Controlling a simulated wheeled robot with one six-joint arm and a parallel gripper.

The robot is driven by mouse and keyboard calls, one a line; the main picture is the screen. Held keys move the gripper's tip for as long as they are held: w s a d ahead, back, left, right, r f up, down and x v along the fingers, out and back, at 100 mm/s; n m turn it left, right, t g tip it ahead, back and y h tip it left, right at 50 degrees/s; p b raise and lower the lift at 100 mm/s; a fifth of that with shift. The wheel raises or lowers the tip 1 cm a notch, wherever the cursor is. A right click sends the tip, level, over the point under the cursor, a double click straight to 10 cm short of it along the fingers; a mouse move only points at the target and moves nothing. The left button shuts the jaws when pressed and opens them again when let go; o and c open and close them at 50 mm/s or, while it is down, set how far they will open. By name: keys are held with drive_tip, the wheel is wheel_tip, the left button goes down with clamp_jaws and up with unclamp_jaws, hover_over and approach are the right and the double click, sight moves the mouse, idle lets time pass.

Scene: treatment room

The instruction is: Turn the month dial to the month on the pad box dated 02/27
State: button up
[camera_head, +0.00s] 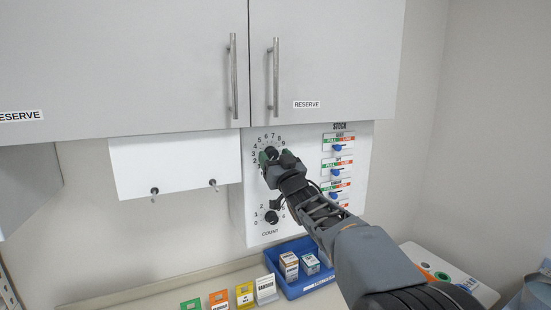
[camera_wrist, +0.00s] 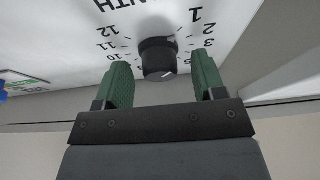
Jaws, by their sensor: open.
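The month dial is a black knob (camera_wrist: 158,56) on a white panel, ringed by printed numbers, with part of the word MONTH showing upside down. It also shows in the head view (camera_head: 270,152), partly behind my gripper. A pale mark shows on the knob's face; the number it points to is unclear. My gripper (camera_wrist: 161,66) is open, its two green fingers on either side of the knob with gaps showing. It reaches up to the upper dial in the head view (camera_head: 276,159). Two small boxes (camera_head: 289,262) (camera_head: 310,264) stand in a blue tray (camera_head: 295,292); their dates are unreadable.
A COUNT dial (camera_head: 271,217) sits below on the same panel, beside my arm. STOCK sliders with blue knobs (camera_head: 337,147) line the panel's right side. Grey cabinets (camera_head: 320,60) hang above. Coloured cards (camera_head: 245,294) stand on the counter left of the tray.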

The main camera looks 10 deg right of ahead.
drive_tip(key=shift+c, duration=0.4)
drive_tip(key=c, duration=0.8)
drive_tip(key=m+h+b, duration=0.2)
drive_tip(key=m+b, duration=0.1)
drive_tip(key=m+h+b, duration=0.1)
drive_tip(key=m+b, duration=0.2)
drive_tip(key=m, duration=0.1)
drive_tip(key=shift+a+h, duration=0.15)
drive_tip(key=shift+h, duration=0.25)
drive_tip(key=o, duration=0.9)
drive_tip(key=shift+s, duration=0.15)
